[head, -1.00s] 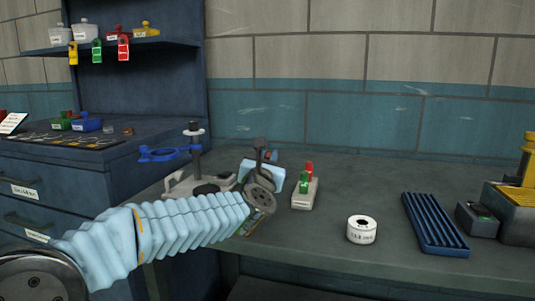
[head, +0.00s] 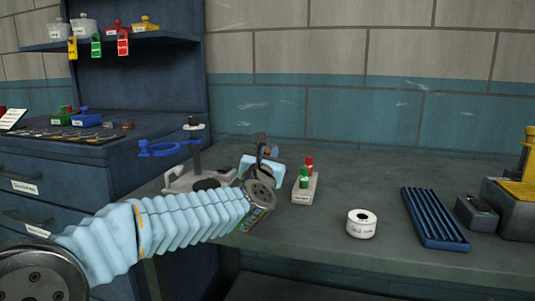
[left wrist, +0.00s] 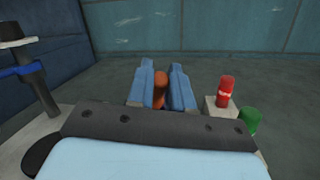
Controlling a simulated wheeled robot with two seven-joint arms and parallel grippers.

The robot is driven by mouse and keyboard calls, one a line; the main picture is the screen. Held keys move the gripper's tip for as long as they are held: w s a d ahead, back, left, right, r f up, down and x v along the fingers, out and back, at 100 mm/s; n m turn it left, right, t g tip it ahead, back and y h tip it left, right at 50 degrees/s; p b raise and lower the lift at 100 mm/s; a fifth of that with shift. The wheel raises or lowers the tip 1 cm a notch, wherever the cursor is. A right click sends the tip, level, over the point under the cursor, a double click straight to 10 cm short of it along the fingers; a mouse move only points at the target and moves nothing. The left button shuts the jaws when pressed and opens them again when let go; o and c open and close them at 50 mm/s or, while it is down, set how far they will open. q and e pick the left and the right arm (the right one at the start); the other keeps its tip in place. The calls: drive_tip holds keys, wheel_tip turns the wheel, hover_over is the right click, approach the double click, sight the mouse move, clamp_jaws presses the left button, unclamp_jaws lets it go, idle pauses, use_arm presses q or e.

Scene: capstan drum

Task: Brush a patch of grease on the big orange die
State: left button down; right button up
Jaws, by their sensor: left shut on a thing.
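My left arm in its light blue sleeve reaches over the bench in the head view. My left gripper (head: 266,158) is mostly hidden behind its own wrist there. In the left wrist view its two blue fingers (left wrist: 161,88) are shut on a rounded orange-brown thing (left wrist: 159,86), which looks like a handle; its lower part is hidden. I cannot make out a brush head or a grease patch. No big orange die can be told for certain in either view. My right gripper is not in view.
Right of my gripper, a red and a green bottle (head: 304,178) stand on a pale block. A white tin (head: 362,223), blue ribbed tray (head: 435,218) and yellow-topped machine (head: 518,195) lie right. Front middle bench is clear.

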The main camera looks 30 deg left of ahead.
use_arm(q)
drive_tip(key=shift+f+b, duration=0.6)
drive_tip(key=shift+b, duration=0.25)
idle(1.9)
drive_tip(key=shift+r, duration=0.1)
drive_tip(key=shift+r+p, duration=2.2)
drive_tip(key=shift+r, duration=1.45)
drive_tip(key=shift+f, duration=0.1)
